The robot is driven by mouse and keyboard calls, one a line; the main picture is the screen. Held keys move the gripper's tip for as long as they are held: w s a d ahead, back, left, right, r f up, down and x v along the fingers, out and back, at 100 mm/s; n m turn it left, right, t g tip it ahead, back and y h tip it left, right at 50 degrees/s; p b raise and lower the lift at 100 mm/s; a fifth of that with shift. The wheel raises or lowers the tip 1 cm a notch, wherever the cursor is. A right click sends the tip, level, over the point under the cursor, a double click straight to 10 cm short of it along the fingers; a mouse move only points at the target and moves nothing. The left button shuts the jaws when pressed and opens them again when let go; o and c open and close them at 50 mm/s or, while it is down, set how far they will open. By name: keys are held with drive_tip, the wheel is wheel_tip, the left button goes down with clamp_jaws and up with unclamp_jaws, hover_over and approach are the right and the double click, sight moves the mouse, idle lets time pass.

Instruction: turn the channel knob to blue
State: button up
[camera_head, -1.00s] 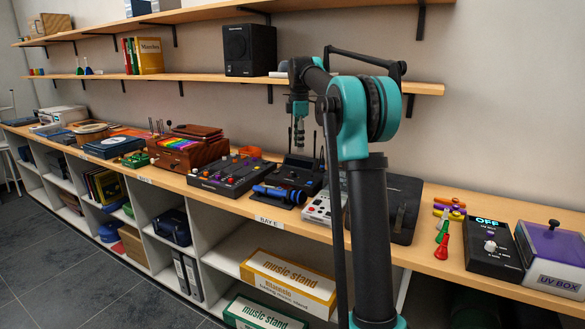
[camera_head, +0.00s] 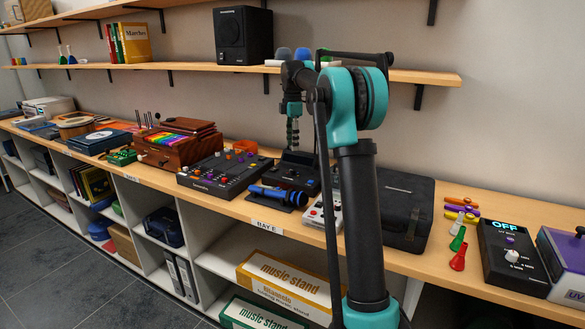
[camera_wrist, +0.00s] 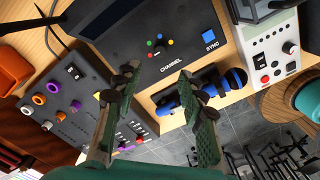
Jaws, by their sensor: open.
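The dark receiver box (camera_wrist: 190,20) lies under my gripper in the wrist view, with the word CHANNEL on its face. I cannot tell which dot the knob points at. A blue SYNC button sits right of it. My gripper (camera_wrist: 155,85) is open and empty, its fingers apart below the knob in the picture. In the head view my gripper (camera_head: 293,128) hangs above the box (camera_head: 288,172); the knob cannot be made out there.
A blue microphone (camera_head: 278,195) lies on a dark stand in front of the box. A mixer (camera_head: 222,172) with several coloured knobs stands left, and a pale device (camera_wrist: 272,60) right. A black case (camera_head: 400,212) stands behind my arm. The upper shelf (camera_head: 180,69) runs behind.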

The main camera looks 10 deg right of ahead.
sight(293, 170)
wheel_tip(293, 170, down, 11)
drive_tip(key=shift+r, duration=0.15)
drive_tip(key=shift+c, duration=0.3)
clamp_jaws()
